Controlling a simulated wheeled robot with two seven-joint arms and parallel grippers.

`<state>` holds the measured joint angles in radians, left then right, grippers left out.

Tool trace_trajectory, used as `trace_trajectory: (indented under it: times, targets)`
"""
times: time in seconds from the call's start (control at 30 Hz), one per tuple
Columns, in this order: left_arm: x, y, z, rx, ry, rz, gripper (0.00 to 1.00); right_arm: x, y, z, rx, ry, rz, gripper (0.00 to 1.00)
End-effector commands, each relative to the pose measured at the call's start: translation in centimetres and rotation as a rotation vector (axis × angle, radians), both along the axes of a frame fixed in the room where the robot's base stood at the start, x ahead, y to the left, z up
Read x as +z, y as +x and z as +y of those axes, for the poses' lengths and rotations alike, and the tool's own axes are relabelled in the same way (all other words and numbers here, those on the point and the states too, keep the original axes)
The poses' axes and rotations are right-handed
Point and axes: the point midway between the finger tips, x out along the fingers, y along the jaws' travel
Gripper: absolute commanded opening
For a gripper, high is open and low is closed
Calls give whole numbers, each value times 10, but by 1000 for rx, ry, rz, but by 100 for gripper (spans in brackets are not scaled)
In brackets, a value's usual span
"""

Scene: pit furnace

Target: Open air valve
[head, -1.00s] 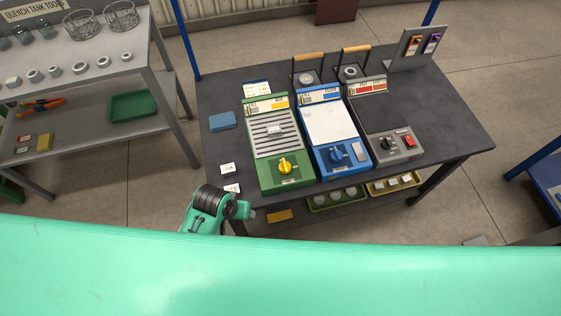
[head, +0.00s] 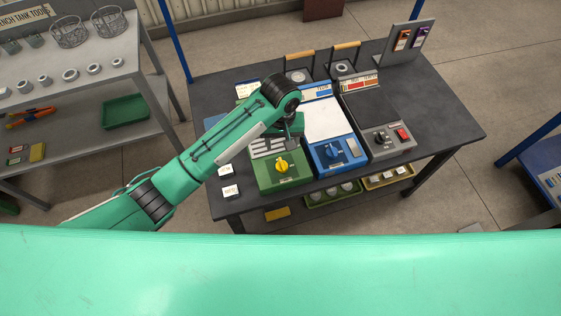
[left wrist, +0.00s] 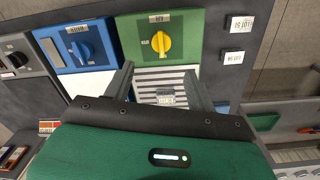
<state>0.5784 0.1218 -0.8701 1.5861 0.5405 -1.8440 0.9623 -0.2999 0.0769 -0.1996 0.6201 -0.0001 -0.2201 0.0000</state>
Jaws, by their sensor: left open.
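The green panel (head: 283,183) has a yellow knob (head: 281,167) at its near end and a bank of slats (head: 262,149). The left wrist view shows the panel (left wrist: 192,22), the knob (left wrist: 161,43), the pale slats (left wrist: 160,77) and a small labelled tab (left wrist: 165,98) on the slats. My left gripper (head: 292,145) is above the slatted part of the panel. Its two open fingers (left wrist: 160,82) appear on either side of the tab, with nothing held; contact cannot be told. In the head view my arm hides the tab. My right gripper is not in view.
A blue panel (head: 331,155) with a blue knob and a grey panel (head: 393,141) with a red switch stand to the right. Upright handles (head: 300,56) rise behind. A grey shelf (head: 101,58) stands left. The dark table (head: 440,105) is clear at right.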

Motion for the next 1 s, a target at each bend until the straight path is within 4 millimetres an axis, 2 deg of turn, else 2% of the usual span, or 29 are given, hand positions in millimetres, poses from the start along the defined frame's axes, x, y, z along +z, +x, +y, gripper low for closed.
trace_trajectory:
  times: [0.13, 0.27, 0.7, 0.83, 1.0]
  targets:
    - [4, 4, 1, 11, 23, 4, 57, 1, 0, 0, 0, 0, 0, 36]
    - [-8, 4, 1, 13, 25, 6, 57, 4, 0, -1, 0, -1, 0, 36]
    - [-97, 3, 1, 12, 24, 5, 57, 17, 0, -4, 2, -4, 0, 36]
    - [-116, 3, 0, 11, 23, 4, 57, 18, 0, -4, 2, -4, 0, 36]
    - [-129, 3, 0, 10, 22, 3, 57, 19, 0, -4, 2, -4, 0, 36]
